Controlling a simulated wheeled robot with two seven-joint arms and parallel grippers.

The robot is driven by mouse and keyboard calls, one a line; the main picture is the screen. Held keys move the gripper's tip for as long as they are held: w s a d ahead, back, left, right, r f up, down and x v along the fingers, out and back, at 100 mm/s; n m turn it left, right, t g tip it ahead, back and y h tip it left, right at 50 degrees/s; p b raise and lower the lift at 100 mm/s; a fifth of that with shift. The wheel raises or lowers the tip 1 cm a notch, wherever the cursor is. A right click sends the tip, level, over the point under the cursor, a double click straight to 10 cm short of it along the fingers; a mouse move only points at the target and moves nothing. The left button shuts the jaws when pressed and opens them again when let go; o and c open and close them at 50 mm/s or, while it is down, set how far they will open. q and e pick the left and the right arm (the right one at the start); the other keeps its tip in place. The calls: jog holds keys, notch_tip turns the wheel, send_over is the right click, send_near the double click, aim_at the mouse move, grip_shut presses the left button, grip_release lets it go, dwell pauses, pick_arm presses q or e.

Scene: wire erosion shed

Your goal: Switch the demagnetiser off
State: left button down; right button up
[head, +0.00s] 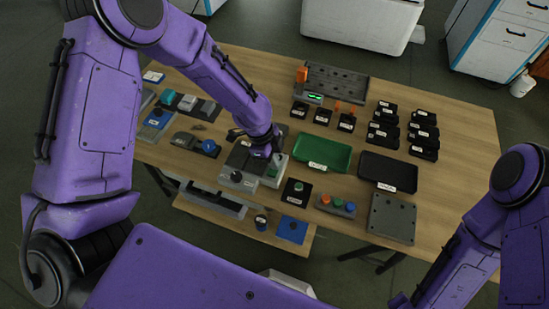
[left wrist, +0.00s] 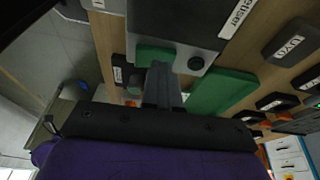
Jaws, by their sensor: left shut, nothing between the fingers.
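A grey box (head: 241,163) with a pale panel stands near the table's front, left of the green tray. I take it to be the demagnetiser; its label is too small to read in the head view. It also shows in the left wrist view (left wrist: 175,20), with a green switch piece (left wrist: 150,53), a dark round knob (left wrist: 195,63) and a partly cut-off label. My left gripper (head: 271,155) is shut and empty at the box's right end. In the left wrist view its fingertips (left wrist: 161,72) are at the green piece; touching or just apart, I cannot tell. My right gripper is out of view.
A green tray (head: 298,157) and a black tray (head: 361,171) lie to the right.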

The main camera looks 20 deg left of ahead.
pick_arm(q)
jog(key=shift+s+d+r, duration=0.15)
jog(key=shift+s, duration=0.45)
jog(key=shift+r+p, duration=0.35)
jog(key=shift+p, duration=0.15)
jog(key=r+p, duration=0.3)
jog(key=shift+w+r+p, duration=0.25)
jog(key=shift+r+p, duration=0.05)
jog(key=shift+r, duration=0.05)
jog(key=w+b+v, duration=0.2)
jog(key=v, duration=0.7)
jog(key=shift+r, duration=0.2)
